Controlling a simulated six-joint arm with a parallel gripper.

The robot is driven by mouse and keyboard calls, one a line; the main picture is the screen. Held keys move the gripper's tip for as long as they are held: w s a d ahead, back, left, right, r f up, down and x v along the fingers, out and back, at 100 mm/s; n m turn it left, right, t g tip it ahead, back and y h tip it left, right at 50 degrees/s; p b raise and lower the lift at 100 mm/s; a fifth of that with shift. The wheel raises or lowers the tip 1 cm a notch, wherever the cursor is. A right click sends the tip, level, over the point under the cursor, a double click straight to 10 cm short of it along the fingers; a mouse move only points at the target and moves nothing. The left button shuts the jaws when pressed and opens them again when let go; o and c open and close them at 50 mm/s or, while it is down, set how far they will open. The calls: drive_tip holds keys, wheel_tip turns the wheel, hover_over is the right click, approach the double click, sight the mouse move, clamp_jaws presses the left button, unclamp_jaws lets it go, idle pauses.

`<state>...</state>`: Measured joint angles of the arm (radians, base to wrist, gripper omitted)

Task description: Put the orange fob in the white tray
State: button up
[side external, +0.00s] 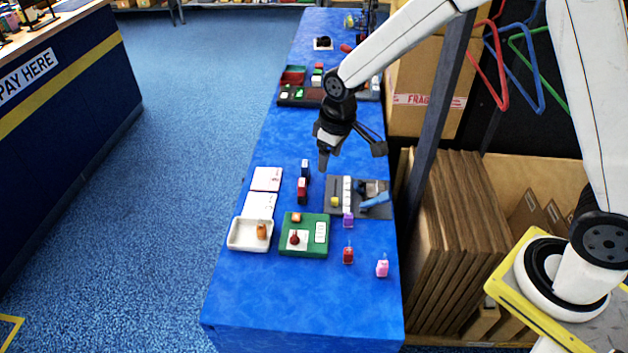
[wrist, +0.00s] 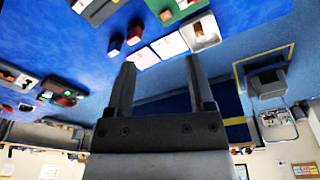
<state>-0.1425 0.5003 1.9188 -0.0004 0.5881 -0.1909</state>
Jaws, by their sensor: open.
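The white tray (side external: 235,244) sits at the left front of the blue table, and an orange fob (side external: 262,231) stands inside it towards its right side. The tray also shows at the top of the wrist view (wrist: 213,39), with the orange fob (wrist: 197,29) in it. My gripper (side external: 350,156) is open and empty, raised over the table well behind the tray. In the wrist view its two fingers (wrist: 160,66) are spread with nothing between them.
A green tray (side external: 287,249) with small items stands right of the white tray. White cards (side external: 266,179) lie behind it. Dark and red blocks (side external: 302,190) stand beside the cards. A grey tray (side external: 333,211) and pink and red fobs (side external: 382,268) are farther right. The front table is clear.

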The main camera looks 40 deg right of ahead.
drive_tip(key=s+d+r+m, duration=0.1)
drive_tip(key=s+d+m, duration=0.1)
drive_tip(key=s, duration=0.6)
drive_tip(key=s+d+r+m+t, duration=0.1)
drive_tip(key=s+d, duration=0.3)
drive_tip(key=s, duration=0.4)
drive_tip(key=shift+s+d+r+m, duration=0.15)
drive_tip(key=shift+s+d+m, duration=0.05)
drive_tip(key=shift+m, duration=0.2)
